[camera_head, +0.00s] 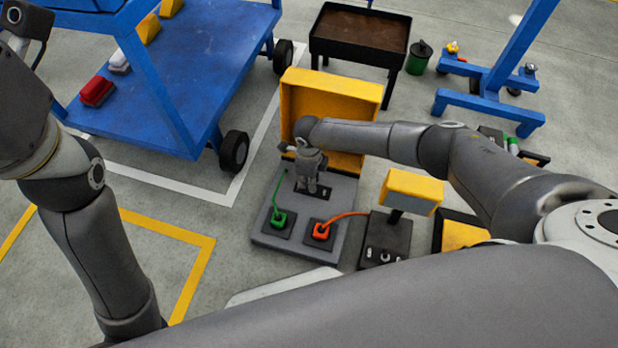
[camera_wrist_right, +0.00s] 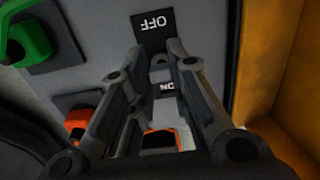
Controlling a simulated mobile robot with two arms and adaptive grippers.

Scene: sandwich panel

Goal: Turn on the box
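The box (camera_head: 345,215) is a grey panel on the floor with its yellow lid (camera_head: 335,97) standing open behind it. A green plug (camera_head: 279,218) and a red plug (camera_head: 321,231) sit on its front part, each with a cable. My right gripper (camera_head: 312,187) is over the panel's switch area, fingers downward. In the right wrist view its fingers (camera_wrist_right: 157,58) are apart, on both sides of the switch (camera_wrist_right: 160,68). The OFF label (camera_wrist_right: 154,30) and part of the ON label (camera_wrist_right: 168,90) show. An orange piece (camera_wrist_right: 160,141) shows between the fingers; I cannot tell whether they touch it.
A small device with a yellow head (camera_head: 412,187) stands right of the box, linked by the red cable. A blue cart (camera_head: 170,90) is at the upper left. A dark tray table (camera_head: 360,38) and a green can (camera_head: 419,58) stand behind. The floor left of the box is clear.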

